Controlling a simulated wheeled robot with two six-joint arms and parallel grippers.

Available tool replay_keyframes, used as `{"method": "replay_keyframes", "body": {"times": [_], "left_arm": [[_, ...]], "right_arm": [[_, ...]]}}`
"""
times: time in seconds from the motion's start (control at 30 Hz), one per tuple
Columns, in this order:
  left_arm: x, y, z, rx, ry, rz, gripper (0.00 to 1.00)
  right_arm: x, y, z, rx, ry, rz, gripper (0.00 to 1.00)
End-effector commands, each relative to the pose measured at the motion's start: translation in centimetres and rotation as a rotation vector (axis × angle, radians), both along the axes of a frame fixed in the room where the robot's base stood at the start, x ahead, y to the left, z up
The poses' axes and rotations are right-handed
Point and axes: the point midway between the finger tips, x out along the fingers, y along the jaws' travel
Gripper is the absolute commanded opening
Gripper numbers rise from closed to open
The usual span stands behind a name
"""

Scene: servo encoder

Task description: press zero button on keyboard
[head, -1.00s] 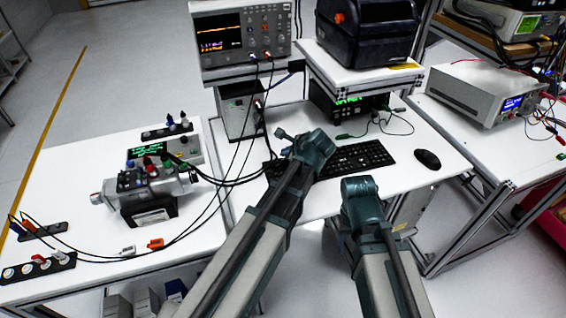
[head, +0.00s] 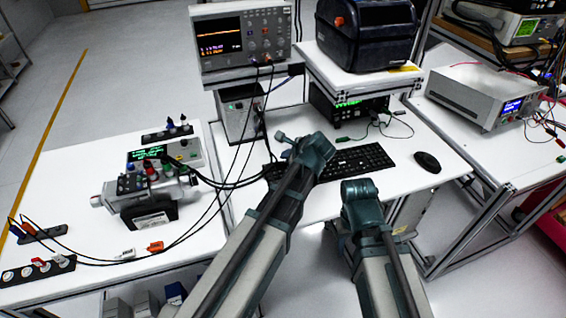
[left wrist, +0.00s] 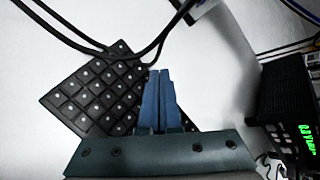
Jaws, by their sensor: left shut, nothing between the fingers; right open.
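The black keyboard (head: 362,159) lies on the white table in the head view. My left arm reaches over its left part and hides some keys. My left gripper (head: 286,141) is at that end. In the left wrist view its blue fingers (left wrist: 160,72) are shut with nothing between them, and the keyboard (left wrist: 95,88) shows left of and behind them. The fingertips show against the white tabletop beside the keyboard's edge; I cannot tell their height. Key labels are too small to read. My right gripper (head: 362,190) is by the table's front edge, its fingers hidden from view.
A black mouse (head: 427,162) lies right of the keyboard. An oscilloscope (head: 240,40) and a black device with green digits (head: 348,104) stand behind. Cables hang left of the keyboard. A servo device (head: 148,197) stands on the left table. Bare tabletop surrounds the mouse.

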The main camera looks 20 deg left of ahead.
Motion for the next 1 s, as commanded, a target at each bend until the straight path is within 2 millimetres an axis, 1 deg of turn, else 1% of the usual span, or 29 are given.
{"method": "replay_keyframes", "body": {"times": [0.77, 1.0], "left_arm": [[0.00, 0.00, -0.02, 0.000, 0.000, 0.000, 0.00], [0.00, 0.00, -0.72, 0.000, 0.000, 0.000, 0.00]], "right_arm": [[0.00, 0.00, -0.01, 0.000, 0.000, 0.000, 0.50], [0.00, 0.00, -0.72, 0.000, 0.000, 0.000, 0.50]]}}
